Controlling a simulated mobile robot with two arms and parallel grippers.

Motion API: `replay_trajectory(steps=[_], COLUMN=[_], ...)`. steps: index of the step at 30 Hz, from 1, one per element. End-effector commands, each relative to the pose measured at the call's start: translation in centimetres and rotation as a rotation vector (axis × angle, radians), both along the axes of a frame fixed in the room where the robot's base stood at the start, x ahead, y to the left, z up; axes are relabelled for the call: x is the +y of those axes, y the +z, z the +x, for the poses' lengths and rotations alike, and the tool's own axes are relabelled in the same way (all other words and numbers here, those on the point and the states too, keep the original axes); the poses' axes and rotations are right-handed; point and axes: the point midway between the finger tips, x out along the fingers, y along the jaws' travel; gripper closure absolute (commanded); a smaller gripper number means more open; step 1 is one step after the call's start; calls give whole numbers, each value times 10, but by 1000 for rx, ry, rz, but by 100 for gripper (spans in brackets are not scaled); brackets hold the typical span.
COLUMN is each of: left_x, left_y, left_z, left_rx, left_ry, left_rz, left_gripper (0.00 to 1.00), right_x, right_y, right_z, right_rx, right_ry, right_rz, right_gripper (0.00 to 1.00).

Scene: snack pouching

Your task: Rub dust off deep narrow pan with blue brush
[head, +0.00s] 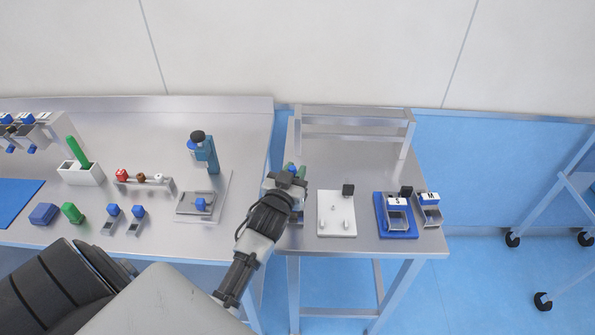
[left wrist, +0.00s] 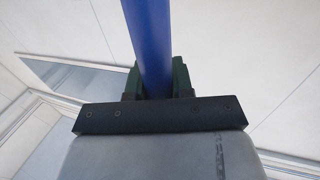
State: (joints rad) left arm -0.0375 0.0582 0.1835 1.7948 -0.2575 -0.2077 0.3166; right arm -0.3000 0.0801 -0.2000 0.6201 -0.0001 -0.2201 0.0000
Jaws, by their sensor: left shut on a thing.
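My left gripper (head: 288,178) is over the left edge of the small right table. In the left wrist view its dark green fingers (left wrist: 158,82) are shut on a blue handle (left wrist: 150,40), which I take for the blue brush. Its bristles are not visible. Metal pans stand at the right of this table: one marked S (head: 397,219) on a blue mat (head: 383,228), and one marked M (head: 430,214) beside it. I cannot tell which one is the deep narrow pan. Dust is too small to see. My right gripper is not in view.
A white board (head: 336,222) with pegs lies between my gripper and the blue mat. A metal rack (head: 352,134) stands at the back. The left bench holds a green-handled tool (head: 77,150) in a white holder, a blue device (head: 204,155) and small scoops (head: 110,226).

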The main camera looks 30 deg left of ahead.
Motion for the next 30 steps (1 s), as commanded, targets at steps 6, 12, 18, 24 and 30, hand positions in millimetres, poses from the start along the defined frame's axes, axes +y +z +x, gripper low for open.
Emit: replay_trajectory(steps=[6, 12, 18, 24, 30], left_x=[0, -4, -10, -11, -10], left_y=[-1, -1, 0, -1, -1], left_z=[0, 2, 6, 7, 6], left_rx=[2, 2, 1, 1, 2], left_ry=[0, 0, 0, 0, 0], left_rz=[0, -1, -2, 0, 0], left_gripper=[100, 100, 100, 100, 100], right_x=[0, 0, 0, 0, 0], right_y=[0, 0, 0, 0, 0], right_z=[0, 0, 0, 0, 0], right_rx=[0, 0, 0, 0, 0], right_ry=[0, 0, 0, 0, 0], right_rz=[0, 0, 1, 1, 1], right_gripper=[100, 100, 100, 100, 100])
